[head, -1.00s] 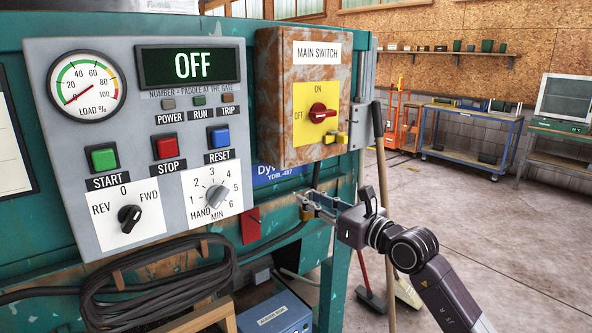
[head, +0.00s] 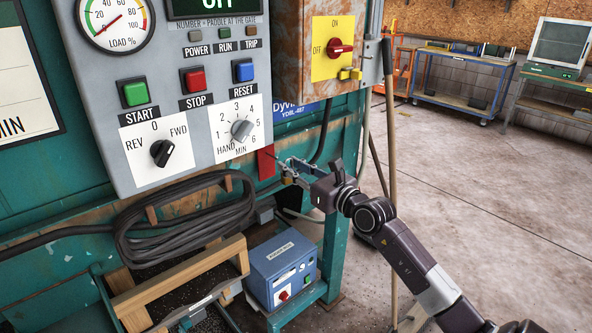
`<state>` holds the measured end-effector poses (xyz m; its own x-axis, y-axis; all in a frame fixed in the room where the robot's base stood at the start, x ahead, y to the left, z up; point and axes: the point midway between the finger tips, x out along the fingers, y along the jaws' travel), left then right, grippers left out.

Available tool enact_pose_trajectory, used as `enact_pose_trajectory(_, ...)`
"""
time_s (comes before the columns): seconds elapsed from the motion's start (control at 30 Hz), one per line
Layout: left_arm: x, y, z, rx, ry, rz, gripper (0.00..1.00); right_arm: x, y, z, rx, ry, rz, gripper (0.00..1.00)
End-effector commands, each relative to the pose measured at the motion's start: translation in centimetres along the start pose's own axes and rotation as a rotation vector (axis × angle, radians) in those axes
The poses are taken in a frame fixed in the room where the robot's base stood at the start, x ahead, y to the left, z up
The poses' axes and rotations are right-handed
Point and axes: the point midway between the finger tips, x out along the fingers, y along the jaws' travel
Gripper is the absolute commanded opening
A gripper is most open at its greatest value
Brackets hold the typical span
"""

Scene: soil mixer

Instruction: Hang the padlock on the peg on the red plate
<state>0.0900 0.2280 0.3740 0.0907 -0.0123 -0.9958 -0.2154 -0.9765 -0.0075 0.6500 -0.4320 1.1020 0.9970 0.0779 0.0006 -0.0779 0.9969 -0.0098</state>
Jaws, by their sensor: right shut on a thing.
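The red plate (head: 266,162) is fixed to the green machine front, below the grey control panel. A thin peg seems to stick out at its upper right, but it is too small to make out well. My right gripper (head: 287,168) is just right of the plate, its fingers pointing left towards it. It is shut on the padlock (head: 288,180), a small brass body that shows below the fingertips. The shackle is mostly hidden by the fingers. I cannot tell whether the padlock touches the peg. My left gripper is not in view.
The control panel (head: 196,120) with its knobs hangs just above left. A coiled black cable (head: 185,225) is below left, and a blue box (head: 283,270) below. The rusty main switch box (head: 292,50) is above. A wooden handle (head: 390,140) stands behind my right arm.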

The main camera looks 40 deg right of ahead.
Motion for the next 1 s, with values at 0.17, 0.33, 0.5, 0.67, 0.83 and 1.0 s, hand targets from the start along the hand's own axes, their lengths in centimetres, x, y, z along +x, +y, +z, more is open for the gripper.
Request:
enact_pose_trajectory(0.17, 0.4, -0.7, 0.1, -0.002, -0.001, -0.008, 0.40, 1.1, 0.0, -0.1, -0.001, -0.002, -0.001, 0.00)
enact_pose_trajectory(0.33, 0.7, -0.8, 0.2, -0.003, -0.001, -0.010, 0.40, 2.1, 0.0, -0.2, -0.001, -0.002, 0.000, 0.00)
enact_pose_trajectory(0.5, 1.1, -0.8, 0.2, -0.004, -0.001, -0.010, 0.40, 3.2, 0.0, -0.3, -0.001, -0.002, 0.000, 0.00)
enact_pose_trajectory(0.67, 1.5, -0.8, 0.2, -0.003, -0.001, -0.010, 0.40, 4.1, 0.0, -0.4, -0.002, -0.001, 0.000, 0.00)
enact_pose_trajectory(0.83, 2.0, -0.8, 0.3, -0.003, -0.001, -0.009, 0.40, 5.1, 0.0, -0.5, -0.002, -0.001, 0.000, 0.00)
enact_pose_trajectory(1.0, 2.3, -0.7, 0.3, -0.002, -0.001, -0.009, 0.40, 5.8, 0.0, -0.9, 0.000, -0.001, 0.000, 0.00)
